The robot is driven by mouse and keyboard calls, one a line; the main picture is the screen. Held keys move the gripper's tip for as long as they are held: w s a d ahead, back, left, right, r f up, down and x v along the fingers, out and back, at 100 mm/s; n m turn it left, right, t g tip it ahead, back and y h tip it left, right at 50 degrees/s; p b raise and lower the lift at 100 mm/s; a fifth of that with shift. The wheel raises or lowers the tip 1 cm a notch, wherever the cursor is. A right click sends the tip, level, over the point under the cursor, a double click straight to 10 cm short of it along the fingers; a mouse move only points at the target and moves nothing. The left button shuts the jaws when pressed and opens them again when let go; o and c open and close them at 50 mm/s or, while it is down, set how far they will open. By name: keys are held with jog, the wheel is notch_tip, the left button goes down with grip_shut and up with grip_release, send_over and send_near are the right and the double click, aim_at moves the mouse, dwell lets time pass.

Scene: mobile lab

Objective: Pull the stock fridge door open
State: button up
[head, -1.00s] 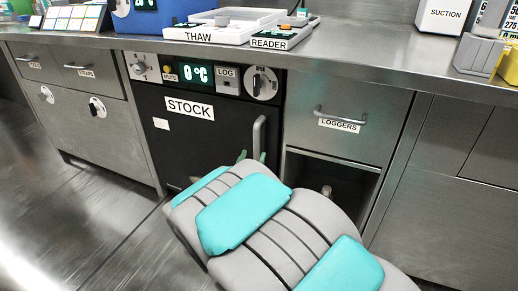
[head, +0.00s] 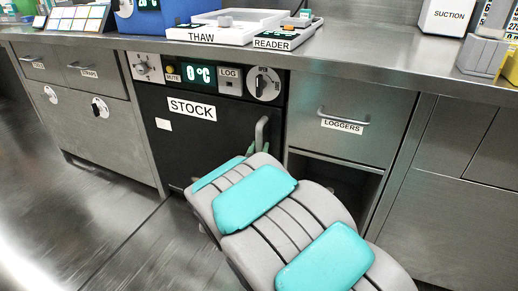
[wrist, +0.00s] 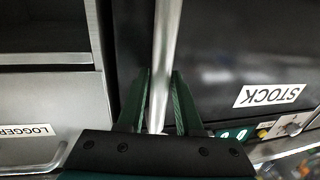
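The stock fridge door (head: 200,139) is a dark panel with a white STOCK label, and it looks shut. Its vertical silver handle (head: 261,131) is on the door's right side, the lower part hidden behind my arm. In the wrist view the handle (wrist: 165,35) runs down between the two green fingers of my gripper (wrist: 161,74). The fingers are spread, one on each side of the bar, with a gap visible; I see no firm clamp. In the head view my arm mostly hides the gripper. The STOCK label also shows upside down in the wrist view.
A control panel (head: 204,77) with a 0 °C display sits above the door. The LOGGERS drawer (head: 346,118) and an open recess below it are to the right. Labelled drawers (head: 91,70) are to the left. The floor (head: 100,225) in front of them is clear.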

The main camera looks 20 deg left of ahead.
grip_shut()
dwell(1.0)
